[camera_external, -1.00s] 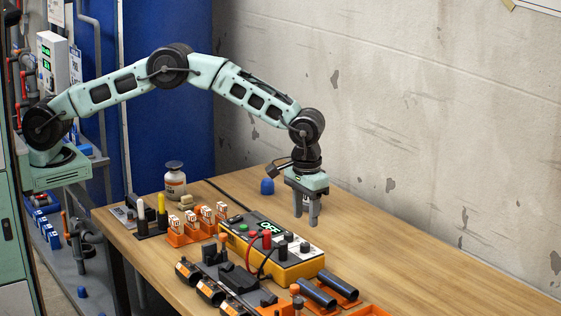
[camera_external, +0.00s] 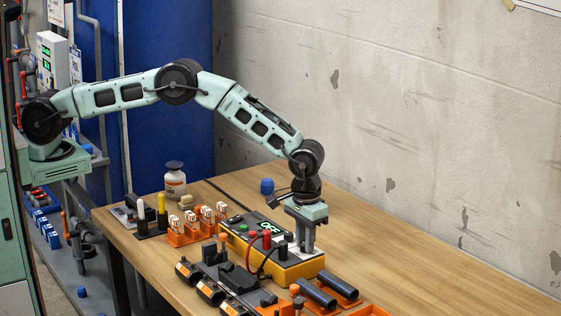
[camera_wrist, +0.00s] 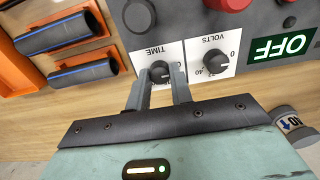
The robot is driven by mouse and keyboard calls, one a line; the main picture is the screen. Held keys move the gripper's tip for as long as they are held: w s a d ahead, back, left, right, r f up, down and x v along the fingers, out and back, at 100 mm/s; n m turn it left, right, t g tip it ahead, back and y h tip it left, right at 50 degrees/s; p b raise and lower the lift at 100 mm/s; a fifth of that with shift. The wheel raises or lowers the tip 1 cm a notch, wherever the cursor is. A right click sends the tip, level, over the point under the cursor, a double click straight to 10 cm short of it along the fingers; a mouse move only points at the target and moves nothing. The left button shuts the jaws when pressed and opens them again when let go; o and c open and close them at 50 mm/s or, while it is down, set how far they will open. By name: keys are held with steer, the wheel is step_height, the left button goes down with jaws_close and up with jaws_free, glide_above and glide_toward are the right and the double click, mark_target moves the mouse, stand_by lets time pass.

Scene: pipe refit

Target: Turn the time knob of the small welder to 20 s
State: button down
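The small welder (camera_external: 285,272) is a yellow box with a dark top on the bench, its display (camera_wrist: 283,46) reading OFF. Its time knob (camera_wrist: 160,72) is small and black on a white plate marked TIME, upside down in the wrist view. My gripper (camera_wrist: 161,78) is over this plate, pointing down. Its two fingers stand apart, one on each side of the knob in the picture, with gaps showing. The volts knob (camera_wrist: 215,62) is just right of it. In the external view my gripper (camera_external: 307,250) is at the welder's right end and hides the knob.
Red and black terminals with cables are on the welder. Black pipes in orange holders (camera_external: 335,288) lie in front. Orange stands with white-labelled fittings (camera_external: 185,238) are to the left. A blue cap (camera_external: 267,186) stands behind. The bench right of the welder is clear.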

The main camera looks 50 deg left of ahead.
steer(key=shift+m+b, duration=0.35)
steer(key=shift+m, duration=0.05)
steer(key=shift+f+m+b, duration=0.1)
steer(key=shift+m+b, duration=0.6)
steer(key=shift+m, duration=0.3)
steer(key=m+b, duration=0.1)
steer(key=m, duration=0.1)
steer(key=shift+m, duration=0.3)
steer(key=m+b, duration=0.2)
steer(key=m, duration=0.4)
steer(key=shift+m, duration=0.3)
steer(key=m, duration=1.1)
steer(key=shift+m, duration=0.3)
